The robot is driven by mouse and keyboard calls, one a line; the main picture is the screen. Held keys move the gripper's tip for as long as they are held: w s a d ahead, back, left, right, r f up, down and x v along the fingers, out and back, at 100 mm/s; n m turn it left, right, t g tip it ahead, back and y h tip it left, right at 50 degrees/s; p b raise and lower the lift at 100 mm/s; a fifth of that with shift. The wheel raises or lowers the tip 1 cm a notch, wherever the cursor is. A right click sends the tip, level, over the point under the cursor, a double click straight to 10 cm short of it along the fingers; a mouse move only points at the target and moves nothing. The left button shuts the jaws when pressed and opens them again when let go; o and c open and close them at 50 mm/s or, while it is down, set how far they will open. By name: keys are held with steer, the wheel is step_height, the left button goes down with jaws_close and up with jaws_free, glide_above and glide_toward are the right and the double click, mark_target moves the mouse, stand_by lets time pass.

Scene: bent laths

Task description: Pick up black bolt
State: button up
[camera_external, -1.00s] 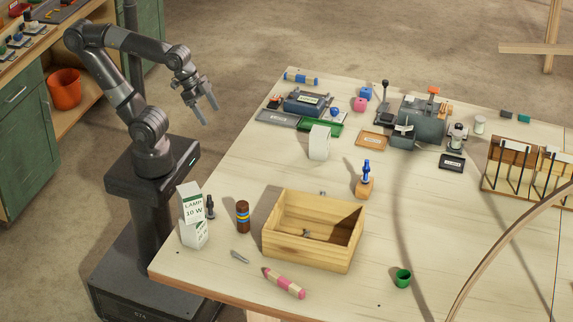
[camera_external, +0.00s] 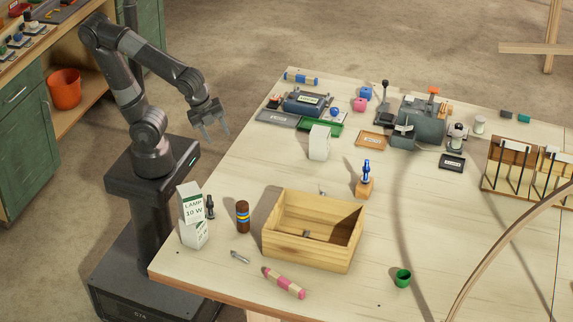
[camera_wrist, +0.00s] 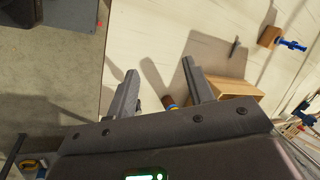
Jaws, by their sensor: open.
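My gripper (camera_external: 213,136) is open and empty, held in the air left of the table's edge; its two fingers also show in the wrist view (camera_wrist: 160,70). A dark, upright piece (camera_external: 210,207) stands close to the lamp box, its shape like a bolt on a wider foot. A small dark-grey piece (camera_external: 306,234) lies inside the wooden crate. Another small piece (camera_external: 322,193) lies behind the crate. A grey metal piece (camera_external: 240,257) lies in front of the crate. I cannot tell for sure which is the black bolt. None touches my gripper.
The white lamp box (camera_external: 193,222), brown striped jar (camera_external: 243,217) and wooden crate (camera_external: 314,252) crowd the near left table. Trays and devices fill the back. The table's left strip is clear.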

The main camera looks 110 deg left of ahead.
steer(key=w+d+f+m+g, duration=0.2)
steer(key=w+d+f+m, duration=0.25)
steer(key=d+m, duration=0.5)
steer(key=m+g+h, duration=0.1)
steer(key=m+h, duration=0.1)
steer(key=m, duration=1)
glide_above(209, 198)
steer(key=a, duration=0.1)
step_height(209, 198, down, 2)
steer(key=shift+w, duration=0.15)
steer(key=shift+d+m, duration=0.45)
steer(key=shift+m, duration=0.3)
step_height(209, 198, down, 5)
steer(key=shift+f, duration=0.15)
steer(key=f, duration=0.2)
steer(key=s+f, duration=0.1)
steer(key=f, duration=0.1)
steer(key=shift+a, duration=0.25)
steer(key=shift+w+f, duration=0.1)
steer(key=shift+f, duration=0.55)
jaws_close()
